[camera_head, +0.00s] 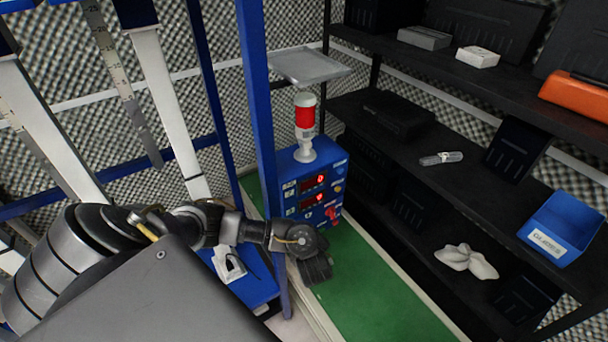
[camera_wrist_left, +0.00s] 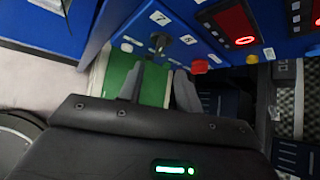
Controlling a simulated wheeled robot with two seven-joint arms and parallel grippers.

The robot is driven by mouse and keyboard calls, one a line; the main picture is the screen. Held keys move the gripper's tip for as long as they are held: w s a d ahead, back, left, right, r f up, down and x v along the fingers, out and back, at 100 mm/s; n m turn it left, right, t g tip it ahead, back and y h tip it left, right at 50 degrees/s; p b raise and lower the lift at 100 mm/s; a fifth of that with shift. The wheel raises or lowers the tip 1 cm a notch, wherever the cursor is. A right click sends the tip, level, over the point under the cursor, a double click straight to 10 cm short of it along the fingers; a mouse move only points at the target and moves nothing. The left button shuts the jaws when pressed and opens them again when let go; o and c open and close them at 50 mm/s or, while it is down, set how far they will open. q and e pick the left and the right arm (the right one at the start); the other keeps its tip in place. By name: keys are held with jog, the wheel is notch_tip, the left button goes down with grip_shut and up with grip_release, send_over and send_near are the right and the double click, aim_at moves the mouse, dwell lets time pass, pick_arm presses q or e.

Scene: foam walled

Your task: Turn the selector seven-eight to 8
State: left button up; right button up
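The blue control box (camera_head: 300,178) stands on the green strip, with red displays on its front. In the left wrist view, the black selector knob (camera_wrist_left: 159,42) sits on the box's blue face (camera_wrist_left: 205,52). White labels surround it, one reading 7 (camera_wrist_left: 160,18) and one apparently reading 8 (camera_wrist_left: 188,39). My left gripper (camera_wrist_left: 160,68) is open and empty, its two fingers apart just short of the knob. It also shows in the head view (camera_head: 317,268), low in front of the box. I cannot tell exactly where the knob points. My right gripper is not in view.
A red and white signal light (camera_head: 305,125) stands on the box. A blue upright post (camera_head: 262,110) rises close to my left arm. Black shelves (camera_head: 400,165) on the right hold a blue bin (camera_head: 562,228) and small items. The green strip (camera_head: 375,290) is clear in front.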

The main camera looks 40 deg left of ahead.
pick_arm(q)
jog(key=b+x, duration=0.8)
jog(key=x, duration=0.1)
jog(key=shift+w+a+f, duration=0.15)
jog(key=shift+w+f, duration=0.05)
jog(key=shift+c, duration=0.3)
grip_shut()
